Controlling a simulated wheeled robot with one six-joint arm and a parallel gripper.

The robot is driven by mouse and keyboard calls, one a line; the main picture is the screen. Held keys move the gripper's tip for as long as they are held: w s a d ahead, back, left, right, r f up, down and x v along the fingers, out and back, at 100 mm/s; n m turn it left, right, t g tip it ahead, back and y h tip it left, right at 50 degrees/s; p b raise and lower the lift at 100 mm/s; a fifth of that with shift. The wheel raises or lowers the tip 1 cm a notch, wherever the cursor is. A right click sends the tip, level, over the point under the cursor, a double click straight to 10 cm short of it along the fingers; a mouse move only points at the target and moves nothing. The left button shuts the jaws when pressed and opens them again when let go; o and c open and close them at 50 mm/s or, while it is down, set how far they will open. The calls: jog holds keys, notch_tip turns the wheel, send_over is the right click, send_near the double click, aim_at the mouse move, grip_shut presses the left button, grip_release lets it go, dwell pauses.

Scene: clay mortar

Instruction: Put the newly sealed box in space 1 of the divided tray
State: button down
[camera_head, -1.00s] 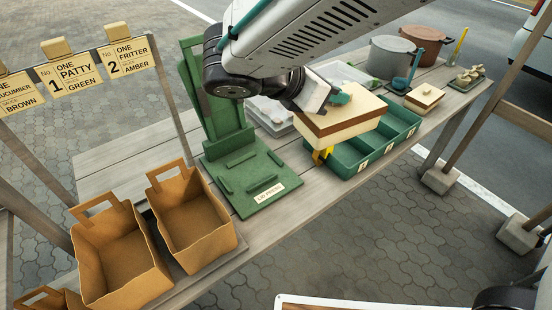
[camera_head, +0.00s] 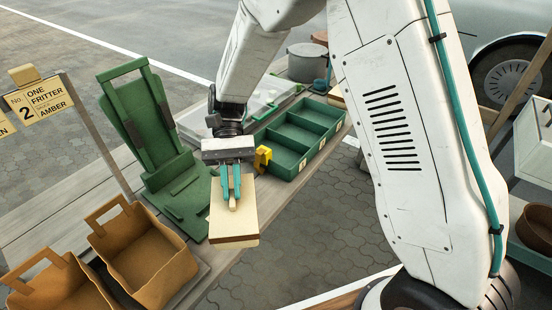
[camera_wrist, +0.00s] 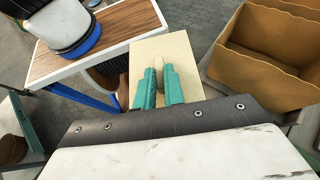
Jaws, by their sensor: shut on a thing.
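My gripper (camera_head: 231,196) has teal fingers shut on the small handle on top of the sealed box (camera_head: 236,222). The box has a cream lid and a brown band below it. It hangs level in the air, past the front edge of the table and left of the tray. The wrist view shows the box lid (camera_wrist: 170,48) beyond the fingers (camera_wrist: 159,100). The green divided tray (camera_head: 324,148) stands on the table behind and right of the box. Its visible compartments look empty; its number labels are too small to read for sure.
A green lid press (camera_head: 150,125) stands left of the tray, and a yellow piece (camera_head: 263,157) is at the tray's near left end. Paper bags (camera_head: 145,257) stand open at front left. A grey pot (camera_head: 306,62) is at the back. My arm covers the right.

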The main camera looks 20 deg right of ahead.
jog(key=w+d+m+t+y, duration=0.3)
jog(key=w+m+t+y, duration=0.2)
jog(key=w+m+t, duration=0.3)
jog(key=w+d+m+t+y, duration=0.3)
jog(key=w+m+t+y, duration=0.2)
jog(key=w+m, duration=0.3)
jog(key=w+d+m+t+h, duration=0.2)
jog(key=w+d+m+t, duration=0.2)
jog(key=d+m, duration=0.15)
jog(key=w+d+m+t+h, duration=0.3)
jog(key=d+m+t, duration=0.2)
jog(key=d, duration=0.2)
jog(key=f, duration=0.6)
jog(key=d+f, duration=0.1)
jog(key=f, duration=0.3)
jog(key=shift+w+d, duration=0.1)
jog(key=shift+w, duration=0.05)
jog(key=c, duration=1.5)
grip_release()
